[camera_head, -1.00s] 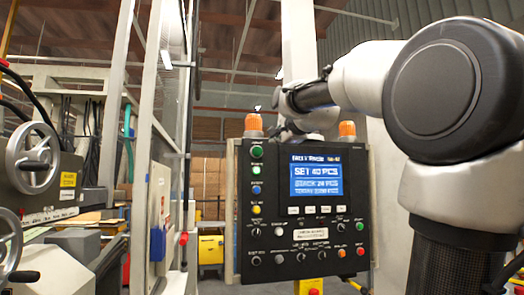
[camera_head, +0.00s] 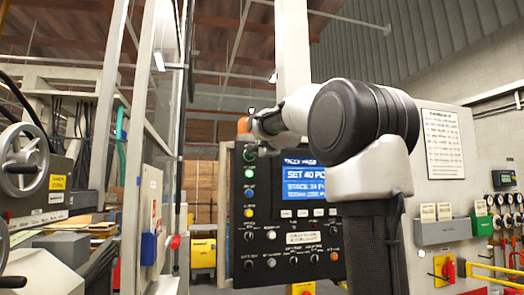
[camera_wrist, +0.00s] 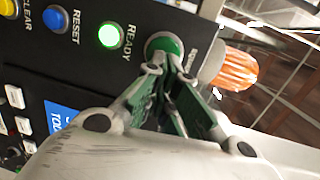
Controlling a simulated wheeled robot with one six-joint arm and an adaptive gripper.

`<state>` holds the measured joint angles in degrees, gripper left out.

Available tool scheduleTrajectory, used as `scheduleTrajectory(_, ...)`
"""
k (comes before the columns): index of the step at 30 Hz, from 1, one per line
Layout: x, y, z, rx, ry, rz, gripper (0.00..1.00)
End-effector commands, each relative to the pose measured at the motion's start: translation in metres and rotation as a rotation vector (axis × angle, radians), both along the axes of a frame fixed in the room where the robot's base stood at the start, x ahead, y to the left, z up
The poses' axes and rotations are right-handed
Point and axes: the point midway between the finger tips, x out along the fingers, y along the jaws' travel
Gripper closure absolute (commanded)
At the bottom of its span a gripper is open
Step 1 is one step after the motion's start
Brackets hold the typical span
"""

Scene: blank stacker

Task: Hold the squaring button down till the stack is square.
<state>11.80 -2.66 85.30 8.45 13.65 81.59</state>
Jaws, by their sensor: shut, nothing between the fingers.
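I cannot make out the stack.
An orange lamp (camera_wrist: 238,70) stands just beyond the green button; it also shows in the head view (camera_head: 243,125). Machinery with a handwheel (camera_head: 22,160) is at the left. A pale cabinet (camera_head: 445,190) with gauges and a red switch is at the right.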

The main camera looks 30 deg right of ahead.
Motion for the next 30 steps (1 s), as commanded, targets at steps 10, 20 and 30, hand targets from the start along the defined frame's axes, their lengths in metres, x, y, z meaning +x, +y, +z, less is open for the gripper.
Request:
scheduleTrajectory(10, 0.008, -0.001, -0.001, 0.000, -0.001, 0.000, 1.00)
scheduleTrajectory(20, 0.026, -0.006, -0.002, 0.000, 0.001, -0.001, 1.00)
scheduleTrajectory(30, 0.027, -0.006, -0.005, 0.001, 0.005, -0.001, 1.00)
